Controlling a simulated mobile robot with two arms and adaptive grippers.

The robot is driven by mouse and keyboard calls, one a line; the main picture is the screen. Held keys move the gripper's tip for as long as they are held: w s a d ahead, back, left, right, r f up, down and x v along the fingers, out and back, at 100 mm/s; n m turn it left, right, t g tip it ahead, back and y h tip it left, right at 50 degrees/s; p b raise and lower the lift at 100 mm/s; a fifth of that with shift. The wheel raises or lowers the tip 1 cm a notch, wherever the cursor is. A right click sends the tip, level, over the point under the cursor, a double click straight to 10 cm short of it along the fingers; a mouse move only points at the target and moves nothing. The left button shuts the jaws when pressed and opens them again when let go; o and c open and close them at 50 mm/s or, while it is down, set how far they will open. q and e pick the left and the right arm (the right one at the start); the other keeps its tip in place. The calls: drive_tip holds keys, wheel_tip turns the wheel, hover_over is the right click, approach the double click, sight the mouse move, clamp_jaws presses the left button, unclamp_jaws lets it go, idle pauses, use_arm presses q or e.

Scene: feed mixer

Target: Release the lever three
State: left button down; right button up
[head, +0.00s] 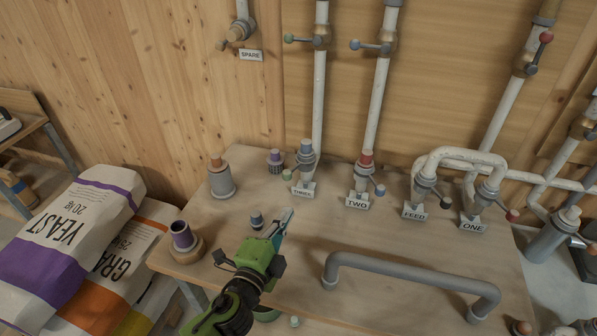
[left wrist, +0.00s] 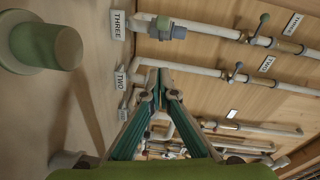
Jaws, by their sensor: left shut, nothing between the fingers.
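The THREE sign (head: 303,190) stands on the table at the foot of the leftmost pipe, below a grey valve (head: 306,160). A second green-knobbed lever (head: 289,39) sits higher on the same pipe. My left gripper (head: 287,214) is shut and empty above the table, in front of the THREE valve and apart from it; its fingers (left wrist: 160,78) converge in the wrist view. My right gripper is not in view.
The TWO (head: 356,203), FEED (head: 414,213) and ONE (head: 474,227) valves stand to the right. A grey rail (head: 415,268) crosses the front of the table (head: 290,245). Loose fittings, including a grey one (head: 222,180), stand left. Feed sacks (head: 60,235) lie beyond the left edge.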

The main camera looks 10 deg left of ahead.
sight(284, 175)
use_arm(q)
drive_tip(key=w+a+p, duration=0.1)
drive_tip(key=w+p, duration=0.1)
drive_tip(key=w, duration=0.9)
drive_tip(key=shift+w+a+f+m+h+p, duration=0.3)
drive_tip(key=shift+w+a+f+p, duration=0.05)
drive_tip(key=shift+w, duration=0.05)
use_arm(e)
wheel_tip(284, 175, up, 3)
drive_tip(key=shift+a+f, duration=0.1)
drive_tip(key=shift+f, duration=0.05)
use_arm(q)
drive_tip(key=a, duration=0.1)
drive_tip(key=a+b, duration=0.1)
drive_tip(key=shift+w+a, duration=0.35)
drive_tip(key=shift+a, duration=0.05)
drive_tip(key=shift+a+r, duration=0.1)
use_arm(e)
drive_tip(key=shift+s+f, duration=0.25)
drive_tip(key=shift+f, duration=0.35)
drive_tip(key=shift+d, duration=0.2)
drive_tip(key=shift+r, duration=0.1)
